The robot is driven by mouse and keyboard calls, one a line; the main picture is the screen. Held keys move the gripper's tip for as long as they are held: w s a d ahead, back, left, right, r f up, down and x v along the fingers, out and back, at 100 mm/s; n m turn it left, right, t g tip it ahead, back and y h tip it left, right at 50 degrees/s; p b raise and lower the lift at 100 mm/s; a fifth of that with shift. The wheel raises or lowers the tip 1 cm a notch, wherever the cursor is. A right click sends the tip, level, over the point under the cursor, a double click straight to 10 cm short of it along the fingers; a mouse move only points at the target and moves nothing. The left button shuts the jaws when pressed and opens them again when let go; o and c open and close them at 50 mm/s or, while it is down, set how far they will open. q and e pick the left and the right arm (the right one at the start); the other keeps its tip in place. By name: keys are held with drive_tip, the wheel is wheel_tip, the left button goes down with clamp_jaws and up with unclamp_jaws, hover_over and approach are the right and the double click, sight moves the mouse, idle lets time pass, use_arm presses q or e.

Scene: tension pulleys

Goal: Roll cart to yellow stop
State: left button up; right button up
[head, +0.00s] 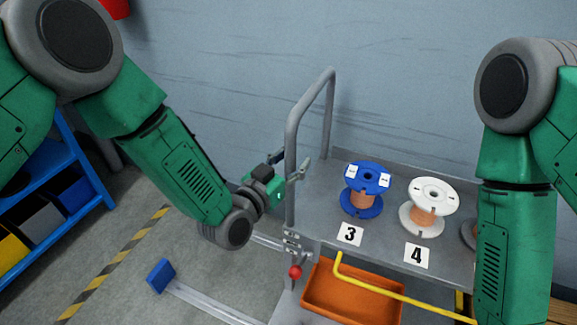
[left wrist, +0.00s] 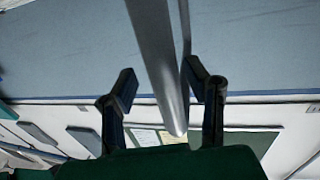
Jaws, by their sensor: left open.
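The grey cart (head: 335,200) stands right of centre in the head view, with an upright tube handle (head: 309,95) at its left end. My left gripper (head: 291,166) is open at the handle's near post. In the left wrist view, a grey bar (left wrist: 160,60) of the handle runs between the open fingers (left wrist: 165,90), with visible gaps. I cannot tell whether the gripper touches it. A floor rail (head: 215,305) runs under the cart to a blue stop block (head: 160,275) at left. No yellow stop block is clearly visible. My right gripper is out of view.
The cart carries a blue spool (head: 363,204) by label 3 and a white spool (head: 432,194) by label 4. An orange bin (head: 350,293) and a yellow bar (head: 395,294) sit lower.

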use_arm(q)
drive_tip(key=v, duration=1.1)
drive_tip(key=shift+s, duration=0.25)
drive_tip(key=shift+f, duration=0.15)
drive_tip(key=s+a+f+n+g+y, duration=0.1)
drive_tip(key=s+a+f+g+y, duration=0.3)
drive_tip(key=f, duration=0.4)
drive_tip(key=s+a+f+n+g+y, duration=0.2)
drive_tip(key=s+a+f+g, duration=0.1)
drive_tip(key=s+a+f, duration=0.4)
drive_tip(key=s+a+f+n+g+y, duration=0.1)
drive_tip(key=s+a+f+g+y, duration=0.1)
drive_tip(key=s+a, duration=0.3)
drive_tip(key=s+a+f+n+g+y, duration=0.2)
drive_tip(key=s+a+f+g, duration=0.2)
drive_tip(key=s, duration=0.7)
drive_tip(key=shift+a+f+g, duration=0.2)
drive_tip(key=shift+a+g, duration=0.5)
drive_tip(key=shift+a, duration=0.5)
drive_tip(key=shift+w, duration=0.15)
